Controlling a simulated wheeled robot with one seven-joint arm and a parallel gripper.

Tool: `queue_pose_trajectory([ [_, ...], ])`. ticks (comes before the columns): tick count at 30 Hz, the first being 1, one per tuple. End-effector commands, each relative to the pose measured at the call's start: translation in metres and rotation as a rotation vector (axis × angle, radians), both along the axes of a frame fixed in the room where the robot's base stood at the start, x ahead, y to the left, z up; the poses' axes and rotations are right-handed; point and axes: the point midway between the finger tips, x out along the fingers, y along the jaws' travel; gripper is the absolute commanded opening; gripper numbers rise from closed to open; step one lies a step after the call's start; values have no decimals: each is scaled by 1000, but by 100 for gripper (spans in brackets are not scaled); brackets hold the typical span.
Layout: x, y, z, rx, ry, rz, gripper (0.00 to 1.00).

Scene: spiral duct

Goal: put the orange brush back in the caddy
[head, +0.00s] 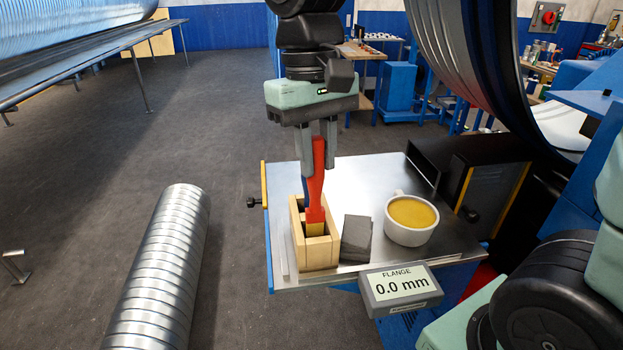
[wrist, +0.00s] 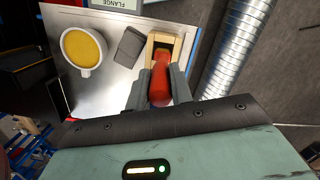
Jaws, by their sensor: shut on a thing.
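The brush (head: 316,187) has a red-orange handle and a yellowish lower end. My gripper (head: 318,166) is shut on its handle and holds it nearly upright. The caddy (head: 319,256) is an open pale wooden box on the metal table. The brush's lower end is at the caddy's opening; I cannot tell how deep it is. In the wrist view the brush (wrist: 160,82) hides part of the caddy (wrist: 176,38). A narrow dark blue strip (head: 308,192) shows beside the brush; I cannot tell what it is.
A dark grey block (head: 356,238) lies just right of the caddy. A white mug (head: 409,222) with yellow contents stands beyond it. A display box (head: 400,289) reading "0.0 mm" is at the table's front edge. A ribbed duct (head: 160,270) lies left of the table (head: 366,182).

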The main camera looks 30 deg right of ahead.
Motion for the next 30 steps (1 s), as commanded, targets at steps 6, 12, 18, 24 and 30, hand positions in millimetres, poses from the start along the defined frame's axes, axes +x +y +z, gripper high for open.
queue_pose_trajectory([
  [6, -1, 0, -27, 0, 3, 1, 0],
  [12, 0, 1, -40, 1, -1, 1, 0],
  [18, 0, 1, -40, 1, -2, 1, 0],
  [24, 0, 0, -42, 1, -1, 1, 44],
  [30, 0, 0, -42, 1, -1, 1, 44],
])
